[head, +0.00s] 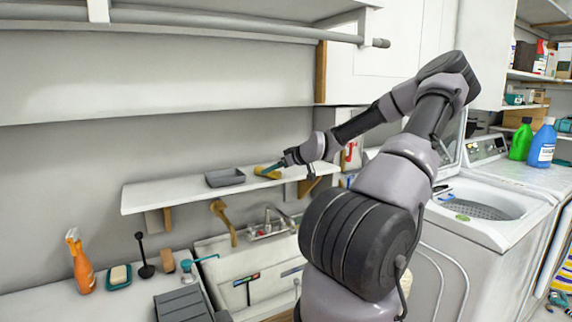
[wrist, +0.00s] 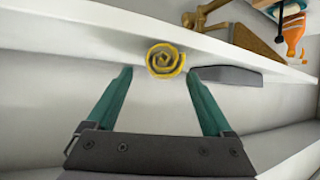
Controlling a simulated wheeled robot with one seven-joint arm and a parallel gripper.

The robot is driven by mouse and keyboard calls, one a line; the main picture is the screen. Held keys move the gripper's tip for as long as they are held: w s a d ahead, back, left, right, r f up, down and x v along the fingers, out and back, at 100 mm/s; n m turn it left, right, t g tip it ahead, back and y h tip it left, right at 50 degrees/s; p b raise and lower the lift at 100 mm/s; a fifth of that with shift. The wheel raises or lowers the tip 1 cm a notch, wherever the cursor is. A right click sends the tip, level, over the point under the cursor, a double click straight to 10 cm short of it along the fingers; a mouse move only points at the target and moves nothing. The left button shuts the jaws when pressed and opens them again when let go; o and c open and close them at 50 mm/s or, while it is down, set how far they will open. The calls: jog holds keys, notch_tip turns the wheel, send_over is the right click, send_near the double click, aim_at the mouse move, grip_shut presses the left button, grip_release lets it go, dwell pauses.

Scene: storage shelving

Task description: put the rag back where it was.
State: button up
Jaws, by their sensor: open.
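The rag is a yellow rolled-up cloth (head: 264,173) lying on the wall shelf (head: 150,197), just right of a small grey tray (head: 225,178). In the wrist view the rag (wrist: 166,59) shows as a spiral end at the shelf's edge. My gripper (head: 274,168) is at the shelf, right beside the rag. In the wrist view my gripper (wrist: 159,72) has its two teal fingers spread apart, with the rag between and just beyond their tips. I cannot tell whether either finger touches it. The gripper holds nothing.
The grey tray also shows in the wrist view (wrist: 226,76), close to one finger. An orange spray bottle (head: 80,262), a soap dish (head: 118,277) and brushes are on the counter below. A washing machine (head: 480,215) stands at right. The shelf's left part is clear.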

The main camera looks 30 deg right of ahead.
jog(key=v, duration=1)
jog(key=s+a+f+g+h, duration=0.3)
jog(key=s+a+f+g, duration=0.4)
jog(key=a, duration=0.3)
jog(key=s+a+r+m+t, duration=0.1)
jog(key=s+a+r+m, duration=0.3)
jog(key=s+r, duration=0.6)
jog(key=s+a+r+m+t, duration=0.1)
jog(key=s+a+r+m, duration=0.4)
jog(key=s+a+r, duration=0.4)
notch_tip(320, 180, up, 5)
jog(key=shift+s+r+t, duration=0.15)
jog(key=shift+s+t, duration=0.25)
jog(key=shift+s, duration=0.2)
